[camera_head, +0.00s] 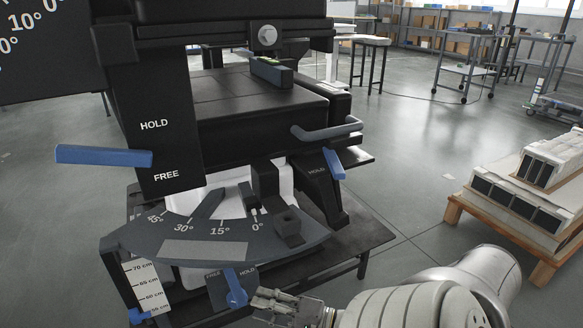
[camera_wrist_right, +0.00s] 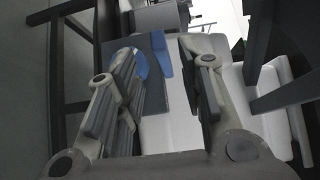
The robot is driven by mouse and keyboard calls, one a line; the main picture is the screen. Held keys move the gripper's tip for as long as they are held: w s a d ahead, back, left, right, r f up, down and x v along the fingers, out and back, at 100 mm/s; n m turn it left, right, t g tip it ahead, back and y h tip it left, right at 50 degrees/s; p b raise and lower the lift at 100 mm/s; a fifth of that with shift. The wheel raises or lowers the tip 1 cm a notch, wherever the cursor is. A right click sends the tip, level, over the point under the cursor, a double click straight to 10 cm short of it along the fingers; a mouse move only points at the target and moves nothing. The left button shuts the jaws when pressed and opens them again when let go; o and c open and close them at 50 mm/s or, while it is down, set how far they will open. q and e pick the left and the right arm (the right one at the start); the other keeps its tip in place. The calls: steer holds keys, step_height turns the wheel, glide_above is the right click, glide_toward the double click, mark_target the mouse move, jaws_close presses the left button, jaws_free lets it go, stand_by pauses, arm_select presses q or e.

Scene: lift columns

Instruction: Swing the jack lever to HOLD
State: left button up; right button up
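A small blue lever (camera_head: 236,288) sits on a dark plate low at the front of the machine, between the printed words FREE on the left and HOLD on the right. I cannot tell for sure which mark it points to. My right gripper (camera_head: 276,306) is just right of and below this lever, apart from it in the head view. In the right wrist view the gripper (camera_wrist_right: 165,95) has its fingers spread, with a blue lever part (camera_wrist_right: 161,54) and the dark plate (camera_wrist_right: 178,85) beyond and between them. My left gripper is out of view.
Another blue lever (camera_head: 103,156) points left between HOLD and FREE on the black column. A third blue lever (camera_head: 333,163) is beside a HOLD label at right. An angle scale (camera_head: 205,240) overhangs the low lever. A pallet with boxes (camera_head: 520,190) stands right; open floor lies between.

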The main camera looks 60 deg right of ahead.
steer(key=v, duration=0.8)
stand_by(0.7)
